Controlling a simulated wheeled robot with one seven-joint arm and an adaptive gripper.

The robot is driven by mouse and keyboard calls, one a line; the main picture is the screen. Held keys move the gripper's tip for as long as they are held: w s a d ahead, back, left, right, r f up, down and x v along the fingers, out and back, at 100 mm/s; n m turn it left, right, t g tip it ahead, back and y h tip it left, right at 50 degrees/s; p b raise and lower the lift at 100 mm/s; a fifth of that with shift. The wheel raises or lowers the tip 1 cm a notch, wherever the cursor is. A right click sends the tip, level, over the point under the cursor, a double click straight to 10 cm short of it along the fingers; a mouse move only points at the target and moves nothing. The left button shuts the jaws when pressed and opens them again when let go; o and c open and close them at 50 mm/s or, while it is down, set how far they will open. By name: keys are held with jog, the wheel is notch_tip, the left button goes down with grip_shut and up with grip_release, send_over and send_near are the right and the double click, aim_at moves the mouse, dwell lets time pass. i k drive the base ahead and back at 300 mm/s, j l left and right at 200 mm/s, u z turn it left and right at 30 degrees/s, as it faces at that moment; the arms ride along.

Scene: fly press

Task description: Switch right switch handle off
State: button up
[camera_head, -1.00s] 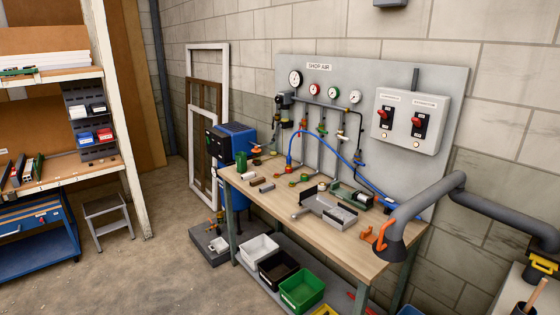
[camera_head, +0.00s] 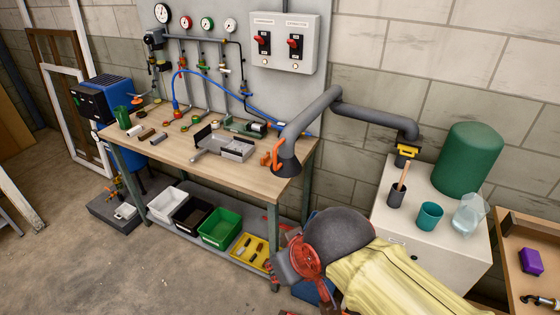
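A light grey switch box (camera_head: 284,38) hangs on the grey wall panel above the workbench. It carries two black switch plates with red handles, a left switch handle (camera_head: 261,40) and a right switch handle (camera_head: 293,43). Both red handles point up and to the left in this view. A small round button sits below each plate. My gripper is not in view, and nothing touches the switches.
The wooden workbench (camera_head: 233,178) stands below the box, with vises and fittings on it. A grey extraction arm (camera_head: 310,112) reaches over its right end. A white cabinet (camera_head: 407,230) and a yellow-covered object (camera_head: 385,280) stand to the right. Floor is clear at front left.

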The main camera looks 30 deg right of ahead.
aim_at(290, 42)
jog(key=i+j, duration=0.1)
jog(key=j, duration=0.3)
jog(key=i+j+z, duration=0.1)
jog(key=j, duration=0.25)
jog(key=i+j, duration=0.1)
jog(key=j, duration=0.3)
jog(key=i+j+z, duration=0.3)
jog(key=i+j, duration=0.5)
jog(key=i+l, duration=0.25)
jog(key=i, duration=0.15)
jog(key=i+l+z, duration=0.15)
jog(key=i, duration=0.3)
jog(key=l, duration=0.1)
